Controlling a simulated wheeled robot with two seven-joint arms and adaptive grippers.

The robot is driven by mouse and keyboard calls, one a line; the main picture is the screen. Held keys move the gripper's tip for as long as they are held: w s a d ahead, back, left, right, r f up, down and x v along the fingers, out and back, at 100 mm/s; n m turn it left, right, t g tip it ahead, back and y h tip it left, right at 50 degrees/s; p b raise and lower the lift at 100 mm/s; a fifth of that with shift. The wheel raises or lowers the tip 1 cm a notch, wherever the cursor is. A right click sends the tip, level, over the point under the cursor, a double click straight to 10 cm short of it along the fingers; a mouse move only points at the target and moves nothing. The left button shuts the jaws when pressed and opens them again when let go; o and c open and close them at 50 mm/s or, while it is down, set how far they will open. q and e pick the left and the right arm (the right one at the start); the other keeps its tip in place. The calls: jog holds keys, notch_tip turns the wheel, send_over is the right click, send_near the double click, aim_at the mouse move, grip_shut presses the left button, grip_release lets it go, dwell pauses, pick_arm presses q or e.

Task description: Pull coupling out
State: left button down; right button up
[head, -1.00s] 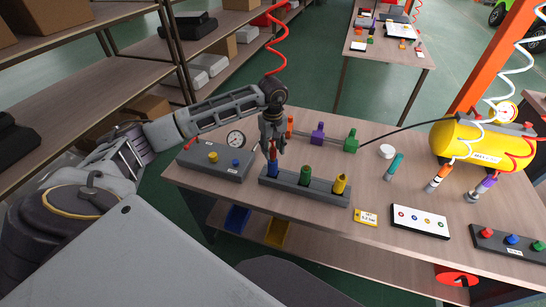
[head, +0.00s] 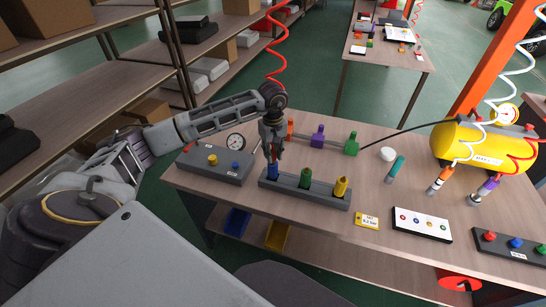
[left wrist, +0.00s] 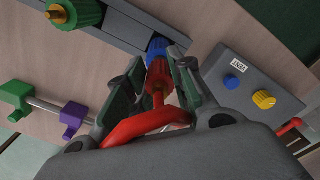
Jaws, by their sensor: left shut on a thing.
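A red coupling (left wrist: 157,82) on a red hose shows in the left wrist view, between the fingers of my left gripper (left wrist: 165,90). The gripper is shut on it. The coupling's front end meets the blue socket (left wrist: 157,46); how deep it sits in it I cannot tell. In the head view my left gripper (head: 272,152) points down over the blue socket (head: 272,172) at the left end of a grey block (head: 318,196), and its fingers mostly hide the coupling. The block also holds a green socket (head: 306,178) and a yellow one (head: 341,187). My right gripper is not in view.
A grey box (head: 213,167) with yellow and blue knobs stands left of the block. Behind is a bar (head: 333,143) with orange, purple and green fittings. A yellow tank (head: 480,147) and a white panel (head: 421,225) are at the right.

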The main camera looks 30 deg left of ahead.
aim_at(273, 151)
pick_arm(q)
jog(key=shift+r, duration=0.4)
dwell(0.3)
jog(key=shift+r+p, duration=1.3)
jog(key=shift+r, duration=1.15)
